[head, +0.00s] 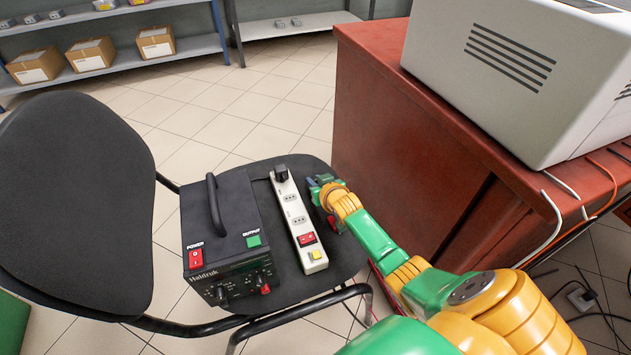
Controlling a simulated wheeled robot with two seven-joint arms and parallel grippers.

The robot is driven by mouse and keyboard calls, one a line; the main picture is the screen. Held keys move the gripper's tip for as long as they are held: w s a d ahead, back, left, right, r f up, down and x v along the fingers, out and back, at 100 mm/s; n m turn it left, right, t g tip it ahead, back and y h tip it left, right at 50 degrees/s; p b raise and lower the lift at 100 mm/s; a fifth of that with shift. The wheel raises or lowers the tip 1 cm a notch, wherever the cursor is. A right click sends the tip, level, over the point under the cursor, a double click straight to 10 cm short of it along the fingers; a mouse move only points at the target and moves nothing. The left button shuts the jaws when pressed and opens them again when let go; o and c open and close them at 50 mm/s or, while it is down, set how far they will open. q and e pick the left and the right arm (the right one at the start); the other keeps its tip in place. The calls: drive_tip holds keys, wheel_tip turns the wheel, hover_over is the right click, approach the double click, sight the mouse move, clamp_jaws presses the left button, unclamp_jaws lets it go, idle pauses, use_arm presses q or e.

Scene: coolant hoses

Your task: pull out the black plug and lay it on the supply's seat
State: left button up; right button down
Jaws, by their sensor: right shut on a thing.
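A black plug (281,173) stands in the far-end socket of a white power strip (306,241), with a dark cord off its left side. The strip's other sockets look empty. The strip lies on the black chair's seat (341,269) beside the black power supply (232,207), which has a handle, a red switch and a green output. My right gripper (317,185) is low by the strip's right side, apart from that plug. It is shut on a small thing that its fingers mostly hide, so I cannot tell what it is. My left gripper is not in view.
The chair's backrest (78,200) rises at left. A red-brown cabinet (385,130) stands close on the right, bearing a grey machine (500,75) and loose hoses (552,215). Shelves with cardboard boxes (90,54) are behind. A narrow strip of seat is bare right of the power strip.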

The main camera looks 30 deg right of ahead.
drive_tip(key=c, duration=0.7)
unclamp_jaws()
drive_tip(key=shift+r, duration=0.15)
drive_tip(key=p+v, duration=0.4)
drive_tip(key=v, duration=0.2)
drive_tip(key=shift+s+r+p, duration=0.15)
drive_tip(key=shift+r+p, duration=0.1)
drive_tip(key=shift+p, duration=0.15)
drive_tip(key=shift+s, duration=0.3)
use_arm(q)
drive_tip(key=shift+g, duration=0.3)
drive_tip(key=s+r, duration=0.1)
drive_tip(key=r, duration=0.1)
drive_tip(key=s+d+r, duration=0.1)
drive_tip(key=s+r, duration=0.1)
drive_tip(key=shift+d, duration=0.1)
use_arm(e)
drive_tip(key=shift+f, duration=0.1)
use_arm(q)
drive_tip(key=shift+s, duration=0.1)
use_arm(e)
drive_tip(key=shift+s, duration=0.1)
